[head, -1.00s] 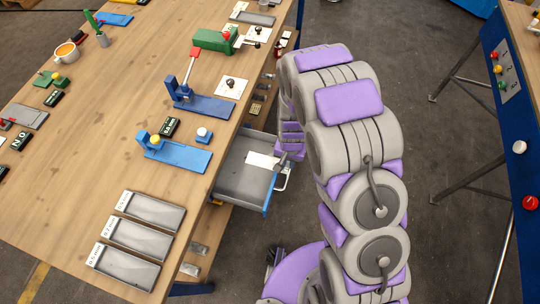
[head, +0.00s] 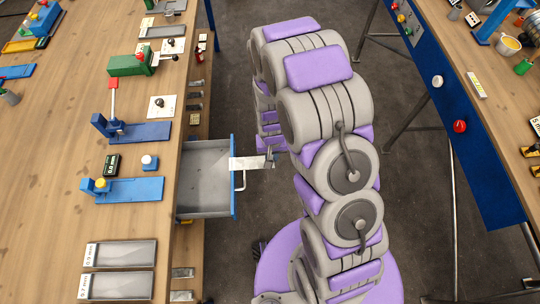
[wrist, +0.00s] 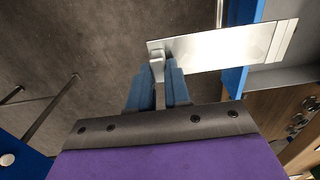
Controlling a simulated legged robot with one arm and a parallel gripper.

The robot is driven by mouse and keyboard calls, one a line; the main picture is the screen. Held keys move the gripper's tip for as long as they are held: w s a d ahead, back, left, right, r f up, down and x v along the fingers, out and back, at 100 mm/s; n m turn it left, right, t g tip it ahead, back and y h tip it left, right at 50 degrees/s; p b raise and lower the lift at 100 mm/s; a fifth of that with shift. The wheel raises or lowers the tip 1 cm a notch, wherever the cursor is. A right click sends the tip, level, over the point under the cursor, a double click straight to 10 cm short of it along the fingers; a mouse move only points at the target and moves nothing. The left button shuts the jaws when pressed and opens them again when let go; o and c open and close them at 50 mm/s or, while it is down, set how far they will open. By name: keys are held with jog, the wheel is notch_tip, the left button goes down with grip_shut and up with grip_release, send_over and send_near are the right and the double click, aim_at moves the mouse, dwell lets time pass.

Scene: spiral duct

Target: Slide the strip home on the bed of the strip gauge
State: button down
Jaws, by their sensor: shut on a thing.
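The strip (head: 248,162) is a thin, pale metal plate. My gripper (head: 270,158) is shut on its right end, and the strip reaches left over the front of the open drawer. In the wrist view my gripper (wrist: 158,68) pinches the near end of the strip (wrist: 225,47), which lies across the blue drawer front. A blue device with a long flat bed and a yellow knob (head: 100,184) stands on the left bench and looks like the strip gauge. Its bed (head: 138,190) looks bare. My gripper is to its right, beyond the bench edge.
The drawer (head: 205,178) stands open from the left bench, with a handle in front. A blue lever device (head: 140,132), a green device (head: 130,64) and labelled trays (head: 120,253) stand on that bench. Another bench (head: 490,160) is at right; dark floor lies between.

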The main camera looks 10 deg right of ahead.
jog(key=shift+r+p, duration=0.65)
jog(key=shift+r, duration=1.55)
